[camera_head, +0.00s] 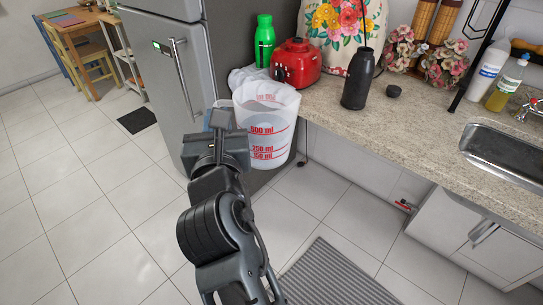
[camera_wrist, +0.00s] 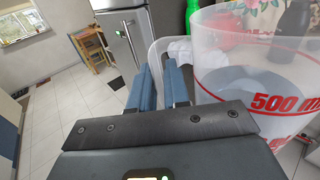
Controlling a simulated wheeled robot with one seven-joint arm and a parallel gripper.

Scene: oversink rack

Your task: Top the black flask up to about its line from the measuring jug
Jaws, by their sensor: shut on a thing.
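The measuring jug (camera_head: 270,138) is large, clear and roughly upright, with red ml marks. It hangs in front of the counter edge, near the fridge. My gripper (camera_head: 221,118) is shut on the jug at its left side, apparently on the handle; the exact contact is hard to see. The jug (camera_wrist: 270,75) fills the right of the wrist view, beside my blue fingers (camera_wrist: 161,86). A greyish area shows inside, but the liquid level is unclear. The black flask (camera_head: 356,82) stands upright on the counter, right of the jug and apart from it. Its fill line cannot be made out.
A black cap (camera_head: 393,91) lies right of the flask. A red appliance (camera_head: 296,66) and a green bottle (camera_head: 264,42) stand behind the jug. A floral board (camera_head: 340,35) leans behind the flask. The sink (camera_head: 510,150) is at right; bare counter (camera_head: 425,115) lies between.

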